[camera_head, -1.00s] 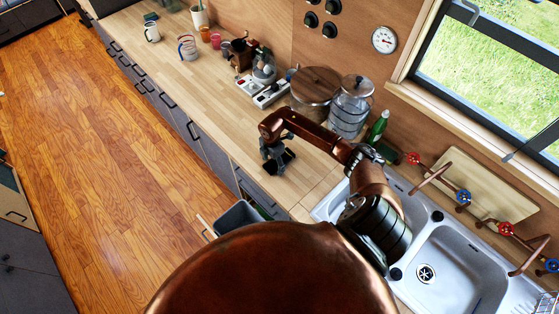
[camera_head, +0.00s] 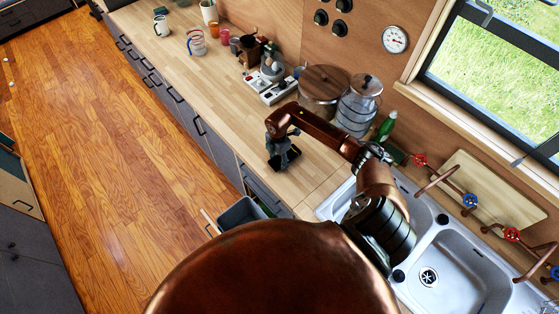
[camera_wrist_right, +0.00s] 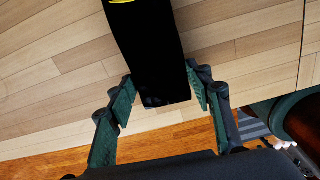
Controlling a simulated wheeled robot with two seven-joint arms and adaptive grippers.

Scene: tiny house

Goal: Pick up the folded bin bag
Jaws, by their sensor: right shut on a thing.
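The folded bin bag is a black, flat strip with a yellow mark at its far end. In the right wrist view the bin bag (camera_wrist_right: 150,55) runs between my two fingers, over the wooden counter. In the head view the bin bag (camera_head: 289,158) is a small dark patch under my right gripper (camera_head: 281,150), near the counter's front edge. My right gripper, also in the wrist view (camera_wrist_right: 165,100), is shut on the bag. I cannot tell whether the bag touches the counter. My left gripper is not in view.
A double sink (camera_head: 440,270) with copper taps lies right of my arm. A glass jar (camera_head: 358,108), a lidded pot (camera_head: 322,88) and a green bottle (camera_head: 386,127) stand behind the gripper. A grey bin (camera_head: 240,214) sits below the counter edge.

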